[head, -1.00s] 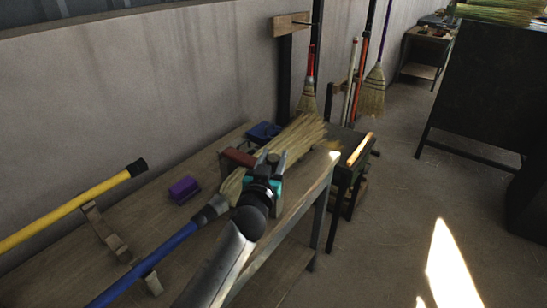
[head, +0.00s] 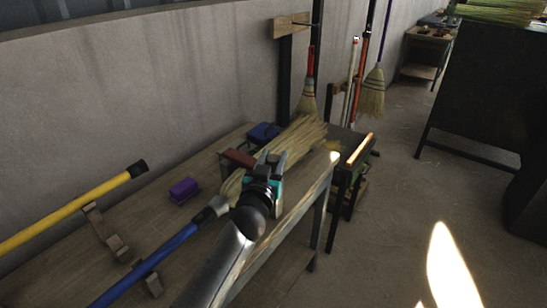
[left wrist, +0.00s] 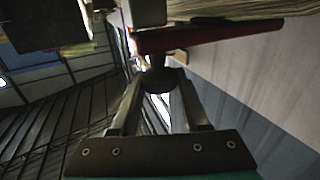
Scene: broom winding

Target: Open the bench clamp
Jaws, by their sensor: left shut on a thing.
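The bench clamp shows as a red-brown jaw (head: 239,158) at the front part of the bench, beside the straw head (head: 290,146) of the blue-handled broom (head: 160,255). My left gripper (head: 272,159) is at the clamp, over the bench's near edge, and hides part of it and of the straw. In the left wrist view, the clamp's red bar (left wrist: 215,35) runs across above the fingers. A dark round knob (left wrist: 158,80) below it sits between the fingers, and my left gripper (left wrist: 158,88) is shut on it. My right gripper is not in view.
The wooden bench (head: 140,215) carries a purple block (head: 184,190), a blue block (head: 263,133) and wooden cradles (head: 105,232). A yellow handle (head: 75,208) lies at the left. Brooms (head: 372,95) hang by the wall. The floor at the right is mostly clear.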

